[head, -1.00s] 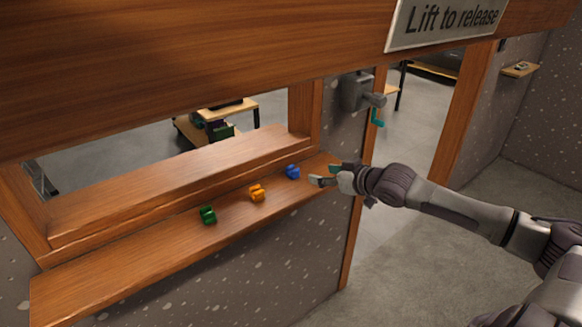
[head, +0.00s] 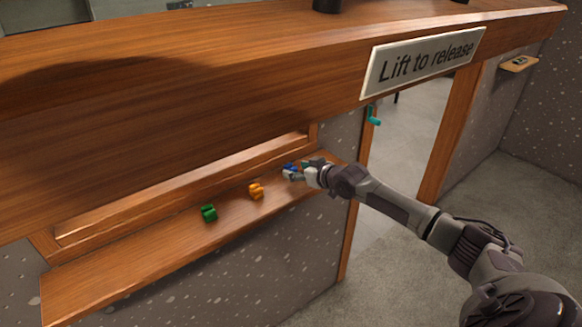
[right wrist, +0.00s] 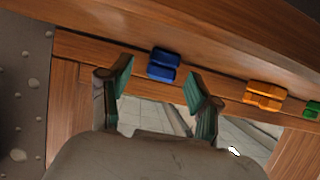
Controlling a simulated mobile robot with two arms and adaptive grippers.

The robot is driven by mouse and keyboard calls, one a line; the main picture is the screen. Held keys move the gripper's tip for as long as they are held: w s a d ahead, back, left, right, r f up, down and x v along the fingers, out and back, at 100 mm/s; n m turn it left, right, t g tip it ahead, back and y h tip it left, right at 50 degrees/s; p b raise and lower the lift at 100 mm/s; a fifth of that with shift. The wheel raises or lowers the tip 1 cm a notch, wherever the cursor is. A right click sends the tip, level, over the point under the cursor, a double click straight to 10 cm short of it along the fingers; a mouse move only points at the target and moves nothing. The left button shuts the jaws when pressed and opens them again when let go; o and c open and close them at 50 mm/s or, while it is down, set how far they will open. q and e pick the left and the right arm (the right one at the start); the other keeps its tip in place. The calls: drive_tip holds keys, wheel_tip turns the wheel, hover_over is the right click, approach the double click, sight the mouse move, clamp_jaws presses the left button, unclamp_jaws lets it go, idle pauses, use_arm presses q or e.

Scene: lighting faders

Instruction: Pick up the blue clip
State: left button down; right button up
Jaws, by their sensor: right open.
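The blue clip (head: 289,168) sits at the right end of the wooden ledge, partly hidden by my right gripper (head: 297,171). In the right wrist view the blue clip (right wrist: 163,65) lies ahead of and between the two green-padded fingertips of my right gripper (right wrist: 160,75). The fingers are spread open and empty, one on either side of the clip's line. I cannot tell whether either finger touches it. My left gripper does not show.
An orange clip (head: 256,191) and a green clip (head: 209,212) stand farther left on the ledge (head: 150,253). A thick wooden beam (head: 200,110) with a "Lift to release" sign (head: 424,63) hangs above. A teal handle (head: 373,116) is by the doorway.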

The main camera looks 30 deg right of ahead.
drive_tip(key=shift+x, duration=1.5)
drive_tip(key=shift+s, duration=0.1)
drive_tip(key=shift+c, duration=1.3)
drive_tip(key=c, duration=0.8)
drive_tip(key=shift+o, duration=0.2)
drive_tip(key=shift+r, duration=0.15)
